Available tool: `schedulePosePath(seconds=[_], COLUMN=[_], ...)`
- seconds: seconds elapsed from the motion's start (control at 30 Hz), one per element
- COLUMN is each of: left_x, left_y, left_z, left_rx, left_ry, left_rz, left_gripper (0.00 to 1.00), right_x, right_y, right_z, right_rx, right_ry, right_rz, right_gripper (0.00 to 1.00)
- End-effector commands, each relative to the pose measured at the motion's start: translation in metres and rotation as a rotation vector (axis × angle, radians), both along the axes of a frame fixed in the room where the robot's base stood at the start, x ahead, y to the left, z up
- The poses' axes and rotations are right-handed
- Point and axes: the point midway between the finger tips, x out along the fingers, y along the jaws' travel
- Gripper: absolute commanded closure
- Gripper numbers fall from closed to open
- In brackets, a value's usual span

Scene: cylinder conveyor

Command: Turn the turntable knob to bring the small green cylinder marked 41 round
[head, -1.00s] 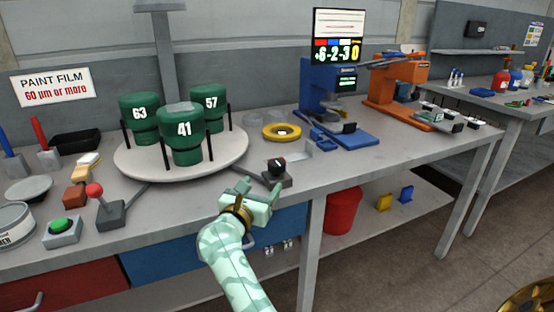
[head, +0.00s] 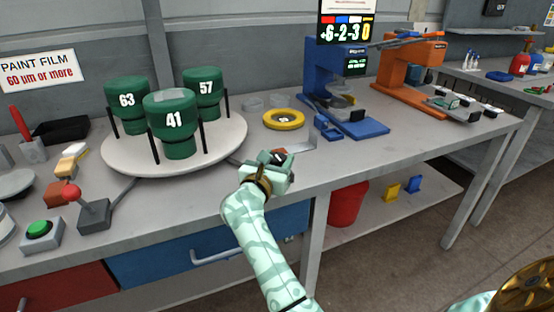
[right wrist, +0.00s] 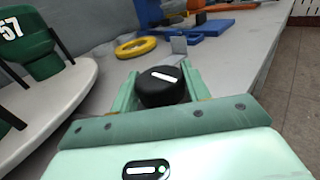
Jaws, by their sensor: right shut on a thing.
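The green cylinder marked 41 (head: 172,118) stands upright at the front of the round white turntable (head: 225,145). Green cylinders marked 63 (head: 127,100) and 57 (head: 204,88) stand behind it, left and right. The black turntable knob (right wrist: 162,86), with a white bar on top, sits between the fingers of my right gripper (right wrist: 160,92). That gripper is shut on it, one finger on each side. In the head view the knob is largely hidden by my gripper (head: 282,160). My left gripper is not in view.
A yellow ring (head: 284,119) lies behind the knob. A blue device (head: 335,95) and an orange one (head: 405,75) stand farther right. A red-knobbed lever (head: 92,212) and a green button (head: 39,229) are at the front left. The bench front edge is close below my right arm.

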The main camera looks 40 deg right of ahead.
Motion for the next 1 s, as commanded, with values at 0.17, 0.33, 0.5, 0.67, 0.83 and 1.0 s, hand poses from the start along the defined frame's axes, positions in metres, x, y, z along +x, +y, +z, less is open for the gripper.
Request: schedulePosePath(seconds=[0.17, 0.33, 0.5, 0.67, 0.83, 1.0], left_x=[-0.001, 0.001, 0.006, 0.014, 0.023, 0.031], left_y=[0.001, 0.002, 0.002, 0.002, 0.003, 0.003], left_z=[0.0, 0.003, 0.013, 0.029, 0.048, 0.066], left_rx=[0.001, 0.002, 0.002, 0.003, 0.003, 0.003], left_ry=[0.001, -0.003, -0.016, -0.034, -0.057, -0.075], left_rz=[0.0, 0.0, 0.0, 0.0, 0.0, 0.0], left_gripper=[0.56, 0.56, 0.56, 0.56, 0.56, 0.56], right_x=[0.0, 0.0, -0.001, -0.001, -0.002, -0.002], right_y=[0.0, 0.0, 0.0, 0.0, -0.001, -0.001], right_z=[0.0, 0.002, 0.004, 0.007, 0.008, 0.007], right_rx=[0.0, 0.0, -0.001, -0.004, -0.004, -0.006], right_ry=[0.0, 0.0, -0.001, 0.0, 0.0, 0.002], right_rz=[0.001, 0.018, 0.078, 0.185, 0.337, 0.499], right_gripper=[0.76, 0.76, 0.76, 0.76, 0.76, 0.76])
